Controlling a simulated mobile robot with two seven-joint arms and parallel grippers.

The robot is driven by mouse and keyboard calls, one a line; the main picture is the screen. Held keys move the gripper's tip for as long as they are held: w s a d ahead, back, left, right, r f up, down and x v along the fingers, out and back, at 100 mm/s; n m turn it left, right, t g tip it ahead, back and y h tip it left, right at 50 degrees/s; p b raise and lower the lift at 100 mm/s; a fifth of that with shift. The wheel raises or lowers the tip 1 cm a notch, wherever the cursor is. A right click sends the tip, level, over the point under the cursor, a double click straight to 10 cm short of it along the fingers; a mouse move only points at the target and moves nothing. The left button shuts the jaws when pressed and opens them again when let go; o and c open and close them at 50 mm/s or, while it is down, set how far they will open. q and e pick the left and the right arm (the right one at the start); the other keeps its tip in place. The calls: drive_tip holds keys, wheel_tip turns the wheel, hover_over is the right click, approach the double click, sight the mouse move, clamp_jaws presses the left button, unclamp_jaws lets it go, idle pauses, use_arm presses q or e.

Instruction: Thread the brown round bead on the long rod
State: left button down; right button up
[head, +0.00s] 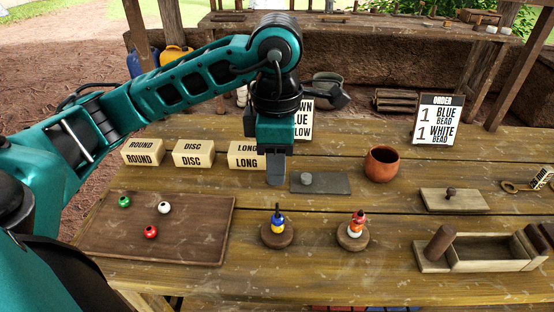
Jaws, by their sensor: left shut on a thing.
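My left gripper (276,182) points down with its fingers shut, in the air behind a round wooden base with a thin rod (277,240). What it holds is hidden by its fingers; no loose brown round bead shows elsewhere, so it is likely that bead. The rod on this base carries a yellow bead (278,227) and a blue bead (277,218), with a dark tip above that is too small to make out. A second base (353,241) to the right carries white, orange and red pieces. My right gripper is not in view.
A brown tray (200,246) at the left holds green, white and red beads. Lettered blocks (193,154) stand behind it. A grey slab (335,184), a clay pot (382,163), a knobbed board (470,201) and a wooden box (490,266) lie to the right. A sign is partly hidden behind my gripper.

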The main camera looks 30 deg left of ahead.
use_arm(q)
drive_tip(key=shift+f+b, duration=0.9)
drive_tip(key=shift+b, duration=0.1)
drive_tip(key=shift+f+b, duration=0.8)
drive_tip(key=shift+f, duration=0.1)
drive_tip(key=shift+f+b, duration=0.65)
drive_tip(key=shift+f, duration=0.05)
drive_tip(key=shift+f+b, duration=0.3)
drive_tip(key=shift+f, duration=0.05)
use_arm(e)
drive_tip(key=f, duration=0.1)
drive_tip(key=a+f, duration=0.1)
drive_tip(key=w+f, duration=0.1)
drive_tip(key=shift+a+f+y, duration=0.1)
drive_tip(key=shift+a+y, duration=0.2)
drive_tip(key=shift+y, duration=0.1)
use_arm(q)
drive_tip(key=shift+f+b, duration=0.25)
drive_tip(key=shift+b, duration=0.15)
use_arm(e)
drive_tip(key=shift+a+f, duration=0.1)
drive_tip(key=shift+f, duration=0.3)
use_arm(q)
drive_tip(key=shift+b, duration=0.3)
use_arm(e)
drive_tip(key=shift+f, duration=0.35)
